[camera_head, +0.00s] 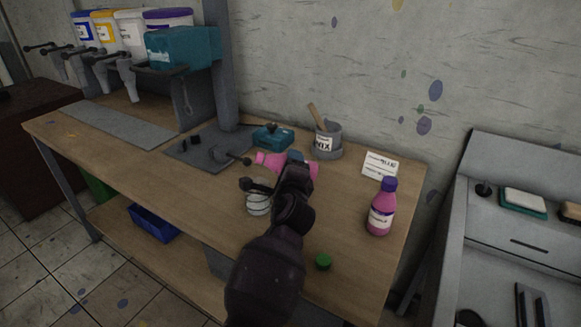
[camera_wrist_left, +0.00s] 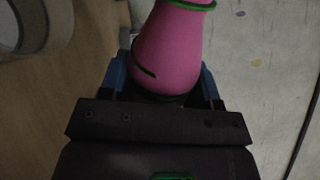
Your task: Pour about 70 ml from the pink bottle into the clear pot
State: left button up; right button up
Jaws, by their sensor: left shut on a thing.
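The pink bottle (camera_head: 268,160) is in my left gripper (camera_head: 304,164), mostly hidden behind that arm in the head view. It looks tipped over toward the left, above the table. In the left wrist view the bottle (camera_wrist_left: 173,50) sits between the two blue fingers of my left gripper (camera_wrist_left: 162,80), with a green ring round its narrower end. The clear pot (camera_head: 258,204) stands on the table just left of my left arm, nearer the camera than the bottle. Its upper part is partly covered by a dark part, and its fill level cannot be told. My right gripper is out of view.
A green cap (camera_head: 323,262) lies near the table's front. A purple-capped bottle (camera_head: 381,210) and a white card (camera_head: 380,165) stand at the right. A grey MIX cup (camera_head: 328,142) and a teal box (camera_head: 273,137) are behind. The table's front left (camera_head: 150,170) is clear.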

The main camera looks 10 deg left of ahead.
pick_arm(q)
jog(key=shift+d+n, duration=0.25)
jog(key=shift+n, duration=0.15)
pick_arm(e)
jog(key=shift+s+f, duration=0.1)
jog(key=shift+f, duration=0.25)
